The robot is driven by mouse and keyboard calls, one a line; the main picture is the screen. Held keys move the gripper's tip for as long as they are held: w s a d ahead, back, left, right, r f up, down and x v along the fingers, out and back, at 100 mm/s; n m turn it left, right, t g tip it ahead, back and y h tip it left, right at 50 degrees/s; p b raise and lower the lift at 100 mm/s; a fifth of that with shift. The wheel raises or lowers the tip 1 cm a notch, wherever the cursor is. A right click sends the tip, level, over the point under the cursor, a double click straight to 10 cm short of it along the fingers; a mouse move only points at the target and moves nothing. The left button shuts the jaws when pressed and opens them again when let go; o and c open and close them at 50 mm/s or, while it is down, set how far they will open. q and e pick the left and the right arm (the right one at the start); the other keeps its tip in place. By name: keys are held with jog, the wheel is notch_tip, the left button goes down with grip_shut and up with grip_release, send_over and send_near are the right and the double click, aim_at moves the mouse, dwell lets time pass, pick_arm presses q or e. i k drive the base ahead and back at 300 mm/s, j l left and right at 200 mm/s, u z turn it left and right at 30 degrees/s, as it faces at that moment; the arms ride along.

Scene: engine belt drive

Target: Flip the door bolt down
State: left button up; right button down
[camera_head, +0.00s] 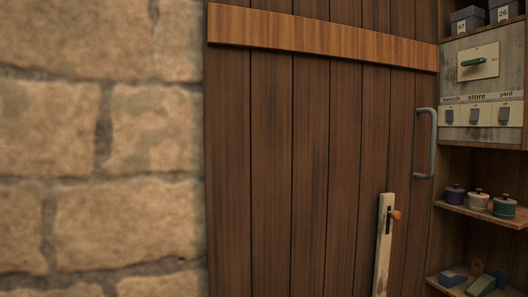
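The door bolt (389,221) is a narrow pale plate set upright on the lower right of the brown plank door (270,180). A dark slot shows near its top, and a small orange-brown knob (397,214) sticks out to the right at the slot. The bottom of the plate is cut off by the picture's lower edge. Neither of my grippers is in the head view.
A grey handle (424,144) stands out from the door above the bolt. Right of the door, a shelf unit (475,214) holds several small jars, with a switch panel (482,80) above. A stone wall (100,150) fills the left.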

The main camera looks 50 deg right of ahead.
aim_at(396, 216)
jog(key=z, duration=2.05)
